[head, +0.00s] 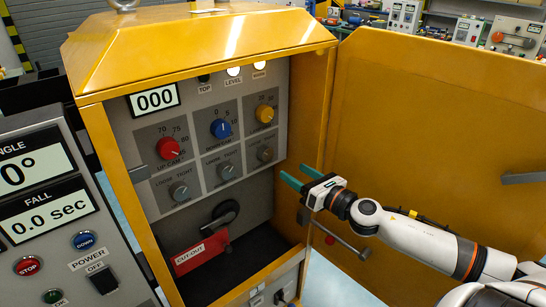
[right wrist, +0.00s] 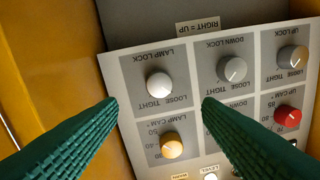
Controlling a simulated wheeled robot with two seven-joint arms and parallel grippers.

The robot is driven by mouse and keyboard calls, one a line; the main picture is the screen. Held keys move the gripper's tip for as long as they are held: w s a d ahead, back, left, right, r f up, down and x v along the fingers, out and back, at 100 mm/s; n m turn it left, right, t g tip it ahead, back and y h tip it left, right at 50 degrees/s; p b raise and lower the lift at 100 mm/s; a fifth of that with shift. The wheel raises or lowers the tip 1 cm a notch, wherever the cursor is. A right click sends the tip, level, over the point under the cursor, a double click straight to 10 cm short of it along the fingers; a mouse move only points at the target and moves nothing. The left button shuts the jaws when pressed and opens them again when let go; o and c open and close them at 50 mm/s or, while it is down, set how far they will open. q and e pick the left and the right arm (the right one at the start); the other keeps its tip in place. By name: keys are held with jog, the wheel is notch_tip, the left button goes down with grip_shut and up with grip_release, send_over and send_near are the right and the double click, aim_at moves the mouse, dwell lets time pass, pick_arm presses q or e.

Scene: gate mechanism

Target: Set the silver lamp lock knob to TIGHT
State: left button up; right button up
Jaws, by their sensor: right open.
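The silver lamp lock knob (right wrist: 159,86) sits on a grey plate marked LOOSE and TIGHT, shown upside down in the right wrist view. Its pointer direction is too unclear to tell. In the head view the knob (head: 264,154) is in the lower row, below the yellow lamp cam knob (head: 264,113). My right gripper (head: 298,175) is open and empty, with its green fingers in front of the panel's right side. In the right wrist view the gripper (right wrist: 159,103) has one finger on each side of the knob's column, apart from the knob. My left gripper is out of view.
Two more silver lock knobs, down lock (head: 227,172) and up lock (head: 179,191), sit to the left. Red (head: 168,148) and blue (head: 221,128) knobs are above them. The yellow cabinet wall (right wrist: 45,65) is close by. An open yellow door (head: 430,110) stands right.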

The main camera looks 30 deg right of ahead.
aim_at(268, 155)
jog(key=w+p, duration=0.1)
jog(key=w, duration=0.4)
jog(key=w+a+p, duration=0.1)
jog(key=w, duration=0.2)
jog(key=shift+w+r+p, duration=0.1)
jog(key=shift+w+p, duration=0.1)
jog(key=shift+p, duration=0.1)
jog(key=shift+w+a+f, duration=0.15)
jog(key=shift+w+f, duration=0.05)
jog(key=shift+w, duration=0.45)
jog(key=c, duration=1)
